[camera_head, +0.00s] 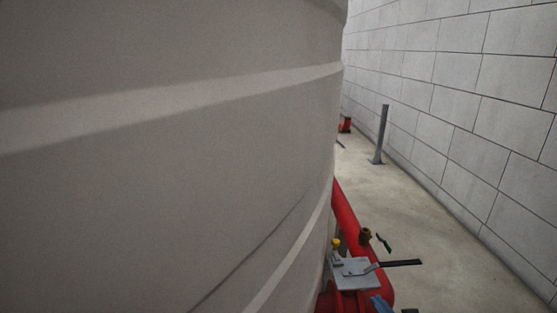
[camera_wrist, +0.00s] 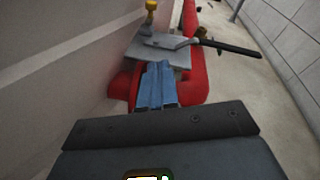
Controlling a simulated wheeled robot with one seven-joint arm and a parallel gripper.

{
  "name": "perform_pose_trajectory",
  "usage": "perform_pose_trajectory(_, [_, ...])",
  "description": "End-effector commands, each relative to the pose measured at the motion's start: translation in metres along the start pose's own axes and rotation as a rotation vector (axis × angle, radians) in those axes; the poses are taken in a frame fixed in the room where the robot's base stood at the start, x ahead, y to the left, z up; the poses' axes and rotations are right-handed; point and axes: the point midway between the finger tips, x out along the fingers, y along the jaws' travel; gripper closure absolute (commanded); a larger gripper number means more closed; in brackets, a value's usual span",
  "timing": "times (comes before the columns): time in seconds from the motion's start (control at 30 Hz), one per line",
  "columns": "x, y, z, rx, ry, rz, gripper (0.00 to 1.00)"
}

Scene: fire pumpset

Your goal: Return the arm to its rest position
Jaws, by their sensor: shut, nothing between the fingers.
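My gripper (camera_wrist: 156,84) shows in the wrist view as two blue-grey fingers lying together, shut and empty. It points toward a red pipe assembly with a grey plate (camera_wrist: 165,55) and a black-handled lever (camera_wrist: 225,46). The fingertips overlap the near edge of the plate in the picture; I cannot tell whether they touch it. In the head view only a small blue part of my gripper (camera_head: 381,304) shows at the bottom edge, below the lever (camera_head: 400,263) and plate (camera_head: 355,272). The rest of my arm is out of view there.
A large beige tank (camera_head: 160,170) fills the left of the head view. A red pipe (camera_head: 346,212) runs along its base. A block wall (camera_head: 470,90) stands at right, with a grey post (camera_head: 381,135) near it. Bare concrete floor (camera_head: 430,220) lies between.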

Motion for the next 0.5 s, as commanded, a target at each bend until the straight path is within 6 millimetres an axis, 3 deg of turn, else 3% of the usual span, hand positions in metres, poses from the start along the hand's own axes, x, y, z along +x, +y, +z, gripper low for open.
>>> perform_pose_trajectory(0.03, [-0.024,-0.001,-0.017,-0.116,0.028,-0.007,1.0])
perform_pose_trajectory(0.2, [-0.099,-0.001,-0.049,-0.557,0.095,-0.02,1.0])
perform_pose_trajectory(0.33, [-0.157,0.003,-0.061,-0.882,0.135,-0.012,1.0])
perform_pose_trajectory(0.5, [-0.232,0.013,-0.061,-1.288,0.167,0.015,1.0])
